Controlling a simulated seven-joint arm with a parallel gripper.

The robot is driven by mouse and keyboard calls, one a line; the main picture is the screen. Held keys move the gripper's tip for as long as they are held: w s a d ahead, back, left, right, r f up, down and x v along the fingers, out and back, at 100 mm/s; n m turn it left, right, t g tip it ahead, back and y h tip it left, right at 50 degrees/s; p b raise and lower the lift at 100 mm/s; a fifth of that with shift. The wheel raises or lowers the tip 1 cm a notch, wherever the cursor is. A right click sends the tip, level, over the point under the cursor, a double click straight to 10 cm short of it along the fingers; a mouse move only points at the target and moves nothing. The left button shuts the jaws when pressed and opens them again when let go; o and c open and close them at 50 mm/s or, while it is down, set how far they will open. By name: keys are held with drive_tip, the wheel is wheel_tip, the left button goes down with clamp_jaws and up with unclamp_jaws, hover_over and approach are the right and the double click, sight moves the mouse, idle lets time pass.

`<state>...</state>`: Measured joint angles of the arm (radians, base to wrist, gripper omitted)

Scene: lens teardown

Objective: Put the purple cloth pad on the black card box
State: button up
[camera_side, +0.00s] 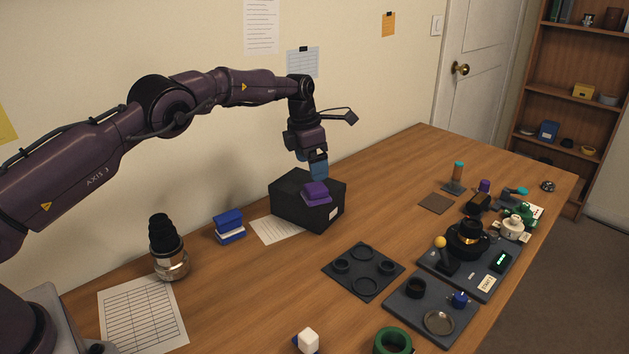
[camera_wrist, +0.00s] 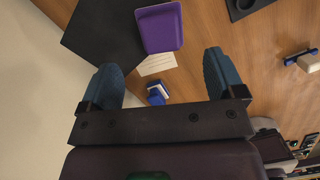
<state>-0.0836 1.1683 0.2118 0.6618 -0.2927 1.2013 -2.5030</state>
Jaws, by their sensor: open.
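The purple cloth pad (camera_side: 316,193) lies on top of the black card box (camera_side: 296,202), near the box's right front edge in the side view. In the wrist view the pad (camera_wrist: 161,27) rests at the edge of the box's dark top (camera_wrist: 104,36) and seems to reach slightly past it. My gripper (camera_side: 319,170) is just above the box, close over the pad. In the wrist view its blue fingers (camera_wrist: 162,78) are wide apart with nothing between them, and the pad is beyond the fingertips, apart from them.
A blue and white block stack (camera_side: 229,226) and a black lens on a metal base (camera_side: 168,248) stand left of the box. A dark tray with rings (camera_side: 363,271) lies in front. More trays and tools crowd the right. Bare wood separates the box from them.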

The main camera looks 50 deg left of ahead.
wheel_tip(320, 180, up, 6)
wheel_tip(320, 180, up, 11)
drive_tip(key=m+t, duration=0.1)
drive_tip(key=m, duration=0.6)
hover_over(308, 188)
drive_tip(key=s+d, duration=0.1)
drive_tip(key=s, duration=0.6)
drive_tip(key=s+d+r+m+t, duration=0.1)
drive_tip(key=s+d+r+m, duration=0.2)
drive_tip(key=s+r+m, duration=0.45)
drive_tip(key=s+d+f+m+t, duration=0.1)
drive_tip(key=s+d+f+m, duration=0.1)
drive_tip(key=s+m, duration=0.6)
drive_tip(key=s+d+f+m+t, duration=0.1)
drive_tip(key=s+f+m, duration=0.3)
drive_tip(key=s+m, duration=0.5)
drive_tip(key=s+d, duration=0.1)
drive_tip(key=s, duration=0.7)
drive_tip(key=shift+y, duration=0.3)
